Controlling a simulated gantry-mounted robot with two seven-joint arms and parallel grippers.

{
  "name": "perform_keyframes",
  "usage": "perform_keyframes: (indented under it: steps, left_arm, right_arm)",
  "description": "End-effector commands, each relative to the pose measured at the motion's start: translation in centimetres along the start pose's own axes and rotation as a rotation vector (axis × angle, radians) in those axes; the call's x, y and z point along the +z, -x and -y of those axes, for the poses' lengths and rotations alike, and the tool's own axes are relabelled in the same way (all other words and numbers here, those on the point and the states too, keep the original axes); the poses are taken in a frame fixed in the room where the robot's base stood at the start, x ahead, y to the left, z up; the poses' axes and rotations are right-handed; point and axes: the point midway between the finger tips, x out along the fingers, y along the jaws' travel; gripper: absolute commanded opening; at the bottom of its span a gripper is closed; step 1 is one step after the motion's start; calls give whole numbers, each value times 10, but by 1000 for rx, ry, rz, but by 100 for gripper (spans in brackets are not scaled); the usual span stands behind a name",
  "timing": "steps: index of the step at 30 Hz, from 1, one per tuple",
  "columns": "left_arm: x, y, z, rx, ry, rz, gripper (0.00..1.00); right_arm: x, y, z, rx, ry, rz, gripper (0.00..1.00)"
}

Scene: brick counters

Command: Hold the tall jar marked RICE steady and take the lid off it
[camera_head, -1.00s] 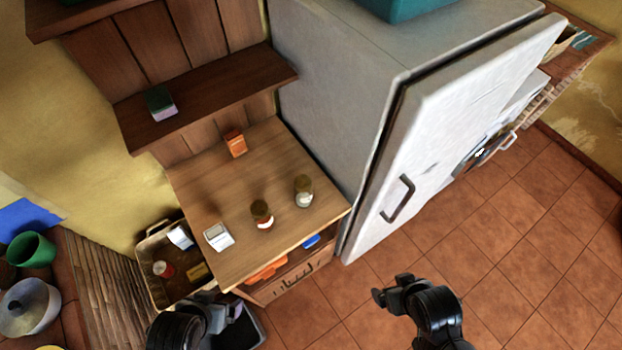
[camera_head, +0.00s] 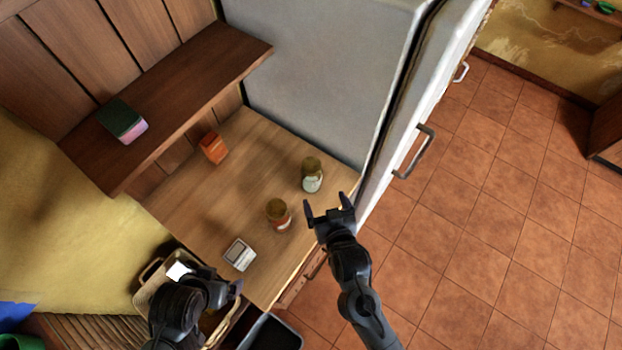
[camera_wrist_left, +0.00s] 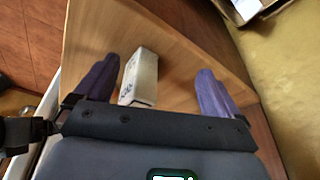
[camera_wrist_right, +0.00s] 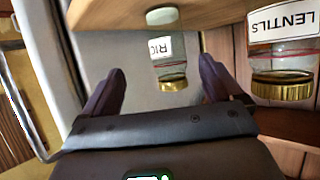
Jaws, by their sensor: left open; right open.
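The RICE jar (camera_head: 312,176) is clear glass with a pale label and a gold lid (camera_wrist_right: 172,83). It stands upright on the wooden counter, near the fridge side. In the right wrist view the jar (camera_wrist_right: 163,48) appears upside down, between the finger lines. My right gripper (camera_head: 328,203) is open and empty at the counter's front edge, close to the jar but apart from it. My left gripper (camera_head: 217,280) is open and empty at the counter's left front corner, away from the jar.
The LENTILS jar (camera_head: 279,215) stands just left of the RICE jar. A white box (camera_head: 240,254) lies near my left gripper, an orange box (camera_head: 213,148) at the back. A shelf (camera_head: 180,90) overhangs the back; the fridge (camera_head: 320,75) bounds the right side.

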Motion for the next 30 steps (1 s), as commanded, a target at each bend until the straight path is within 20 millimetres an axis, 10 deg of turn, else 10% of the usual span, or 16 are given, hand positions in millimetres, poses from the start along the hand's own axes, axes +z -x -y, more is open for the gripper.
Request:
perform_keyframes:
  steps: [30]
  left_arm:
    - [4, -14, 0, 0, 0, 0, 97]
  right_arm:
    - [-9, -109, 12, 1, 9, -40, 93]
